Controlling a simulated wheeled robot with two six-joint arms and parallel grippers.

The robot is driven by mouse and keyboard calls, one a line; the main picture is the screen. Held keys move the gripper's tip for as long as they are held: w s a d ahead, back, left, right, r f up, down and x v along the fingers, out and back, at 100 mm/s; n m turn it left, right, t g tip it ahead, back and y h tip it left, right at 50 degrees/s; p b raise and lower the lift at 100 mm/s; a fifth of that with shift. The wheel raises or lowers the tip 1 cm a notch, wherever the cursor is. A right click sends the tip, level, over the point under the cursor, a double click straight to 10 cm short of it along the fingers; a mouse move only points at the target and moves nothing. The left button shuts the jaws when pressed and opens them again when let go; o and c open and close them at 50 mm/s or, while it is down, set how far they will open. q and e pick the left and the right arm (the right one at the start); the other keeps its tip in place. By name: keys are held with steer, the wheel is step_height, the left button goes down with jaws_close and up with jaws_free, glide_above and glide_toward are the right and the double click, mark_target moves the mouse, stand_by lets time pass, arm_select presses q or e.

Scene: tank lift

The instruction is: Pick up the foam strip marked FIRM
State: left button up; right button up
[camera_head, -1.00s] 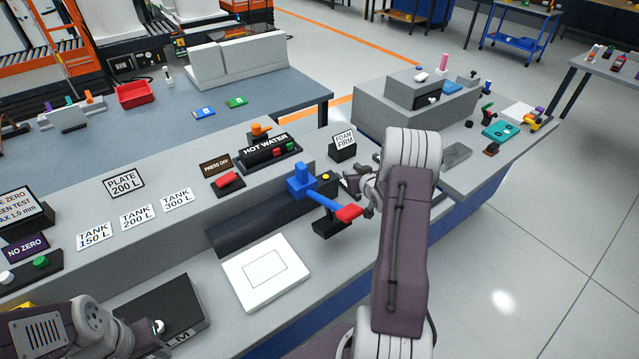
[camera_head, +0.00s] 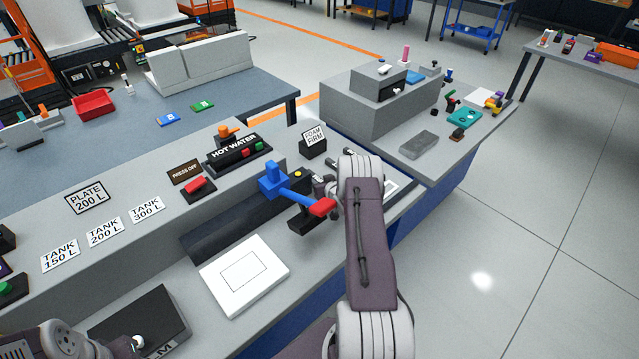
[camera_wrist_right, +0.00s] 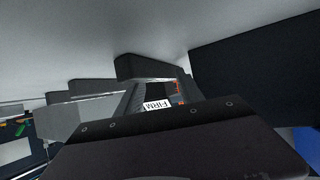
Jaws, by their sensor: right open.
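A white label reading FIRM (camera_wrist_right: 156,104) shows in the right wrist view, just beyond the dark gripper body. It sits on or by a dark piece whose outline is unclear. In the head view a white sign reading FOAM FIRM (camera_head: 314,137) stands on a black block at the back of the bench. My right gripper (camera_head: 325,188) is open, in front of this sign and beside the blue lever. My arm hides part of the bench there, and I cannot make out the strip itself. My left gripper (camera_head: 128,347) is at the bottom left, with its fingers unclear.
The blue lever with a red end (camera_head: 297,194) is close to my right gripper. The HOT WATER box (camera_head: 236,153) and a red button (camera_head: 198,187) stand left of it. A white plate (camera_head: 245,275) lies in front. A grey stepped block (camera_head: 370,105) stands beyond.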

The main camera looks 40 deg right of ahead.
steer(key=shift+w+d+f, duration=0.1)
steer(key=shift+w+f, duration=0.1)
steer(key=shift+w, duration=0.15)
steer(key=shift+s, duration=0.1)
jaws_close()
steer(key=shift+r, duration=0.1)
